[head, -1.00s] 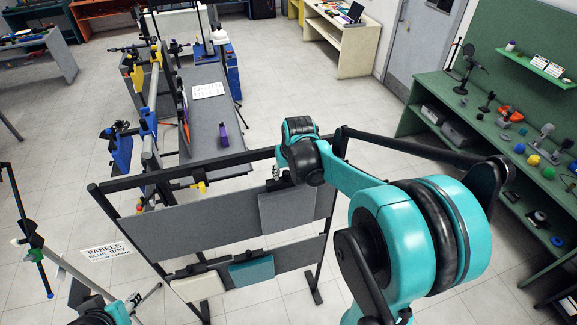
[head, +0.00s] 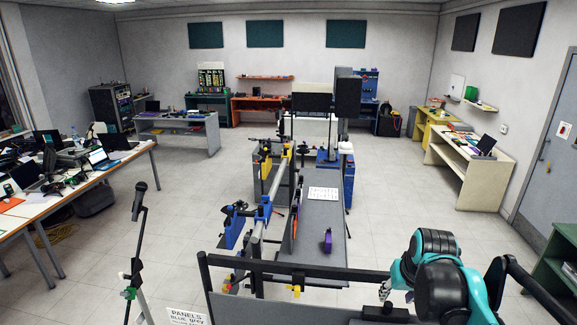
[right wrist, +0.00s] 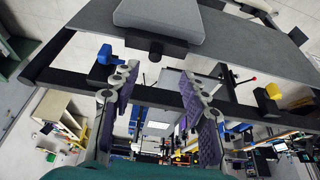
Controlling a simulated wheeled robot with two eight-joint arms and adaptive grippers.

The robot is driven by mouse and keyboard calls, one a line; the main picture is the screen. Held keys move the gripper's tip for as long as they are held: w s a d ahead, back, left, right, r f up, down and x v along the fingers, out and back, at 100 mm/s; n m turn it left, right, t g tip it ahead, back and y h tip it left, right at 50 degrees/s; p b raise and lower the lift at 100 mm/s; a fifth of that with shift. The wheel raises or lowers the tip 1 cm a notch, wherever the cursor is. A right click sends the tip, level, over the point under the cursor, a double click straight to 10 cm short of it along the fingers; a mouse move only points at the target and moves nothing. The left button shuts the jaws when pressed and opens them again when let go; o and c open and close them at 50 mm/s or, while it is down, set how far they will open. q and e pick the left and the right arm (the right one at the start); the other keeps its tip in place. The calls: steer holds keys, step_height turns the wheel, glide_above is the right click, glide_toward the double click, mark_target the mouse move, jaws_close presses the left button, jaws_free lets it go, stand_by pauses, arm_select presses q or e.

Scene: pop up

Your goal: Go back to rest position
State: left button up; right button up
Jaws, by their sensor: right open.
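My right gripper (head: 385,291) is at the lower right in the head view, small and partly hidden by my teal and black arm, near the dark rack rail (head: 290,268). In the right wrist view my right gripper (right wrist: 158,88) is open. My left gripper is not in view.
A long grey bench (head: 322,225) with blue and yellow clamps beside it stands ahead. A microphone stand (head: 137,235) is at the left front. A cluttered desk (head: 60,195) is at the left, and a pale desk (head: 472,170) at the right.

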steer(key=s+a+f+n+t+b, duration=0.1)
steer(key=s+a+f+b, duration=0.3)
steer(key=f+b, duration=0.6)
steer(key=s+a+f+t+b, duration=0.1)
steer(key=s+a+f+b, duration=0.3)
steer(key=f+b, duration=0.7)
steer(key=s+a+f+n+t+y+b, duration=0.1)
steer(key=s+a+f+b, duration=0.4)
steer(key=f+b, duration=0.5)
step_height(320, 180, down, 9)
steer(key=shift+a+f+n+b, duration=0.2)
steer(key=shift+n+b, duration=0.1)
steer(key=shift+b, duration=0.1)
steer(key=shift+s+d, duration=0.1)
